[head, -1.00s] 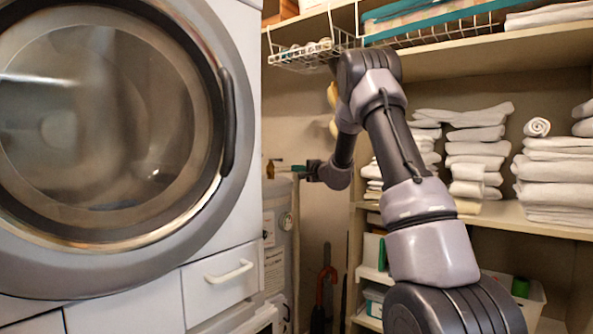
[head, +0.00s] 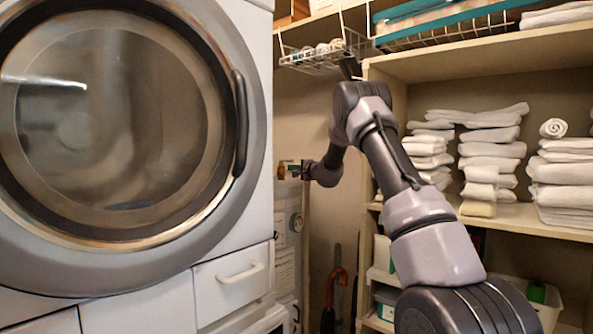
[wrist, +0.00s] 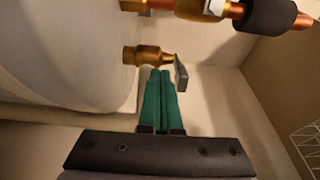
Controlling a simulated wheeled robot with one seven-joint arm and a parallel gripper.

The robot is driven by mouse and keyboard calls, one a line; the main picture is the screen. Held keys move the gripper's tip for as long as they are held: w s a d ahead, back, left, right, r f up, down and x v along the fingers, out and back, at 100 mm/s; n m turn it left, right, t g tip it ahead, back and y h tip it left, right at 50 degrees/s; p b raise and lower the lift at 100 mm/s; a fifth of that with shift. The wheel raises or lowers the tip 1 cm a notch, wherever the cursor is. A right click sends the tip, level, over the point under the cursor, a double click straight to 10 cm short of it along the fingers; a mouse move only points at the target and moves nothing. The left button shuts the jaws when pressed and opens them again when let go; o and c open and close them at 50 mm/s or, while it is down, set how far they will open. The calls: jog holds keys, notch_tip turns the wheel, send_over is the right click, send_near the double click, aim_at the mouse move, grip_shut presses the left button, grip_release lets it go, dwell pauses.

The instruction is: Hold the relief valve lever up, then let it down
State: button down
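The relief valve (wrist: 147,56) is a brass fitting on the side of the pale water heater tank (wrist: 75,50). Its grey lever (wrist: 181,74) sticks out at the right end and tilts down in the wrist view. My gripper (wrist: 160,73) has its two green fingers side by side, with only a thin dark line between them. The fingertips are just below the valve and left of the lever in that view; I cannot tell whether they touch it. In the head view the brass valve (head: 281,170) is small, with my gripper (head: 297,171) close at its right.
A copper pipe with brass fittings (wrist: 200,8) and a dark sleeve crosses above the valve. A front-loading washer (head: 255,120) stands left of the tank. Shelves with towels (head: 490,150) are at the right, and a wire basket (head: 320,60) hangs above. An umbrella (head: 335,290) is below.

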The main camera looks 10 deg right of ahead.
jog(key=shift+w+a, duration=0.15)
jog(key=shift+w, duration=0.15)
jog(key=shift+r, duration=0.15)
jog(key=shift+w+a+r, duration=0.1)
jog(key=shift+w+r, duration=0.15)
jog(key=shift+r, duration=0.6)
jog(key=shift+w+a+r, duration=0.1)
jog(key=shift+w+r, duration=0.1)
jog(key=shift+r, duration=0.7)
jog(key=shift+w+a+r, duration=0.1)
jog(key=shift+w+r, duration=0.15)
jog(key=shift+r, duration=0.6)
jog(key=shift+d, duration=0.1)
jog(key=shift+s+d+f, duration=0.1)
jog(key=shift+s+f, duration=0.15)
jog(key=shift+s, duration=0.05)
jog(key=shift+s+d+f, duration=0.1)
jog(key=shift+s+f, duration=0.15)
jog(key=shift+f, duration=0.45)
jog(key=shift+s+d+f, duration=0.1)
jog(key=shift+s+f, duration=0.1)
jog(key=shift+f, duration=0.5)
jog(key=shift+s+f, duration=0.25)
jog(key=shift+f, duration=0.45)
jog(key=v, duration=1)
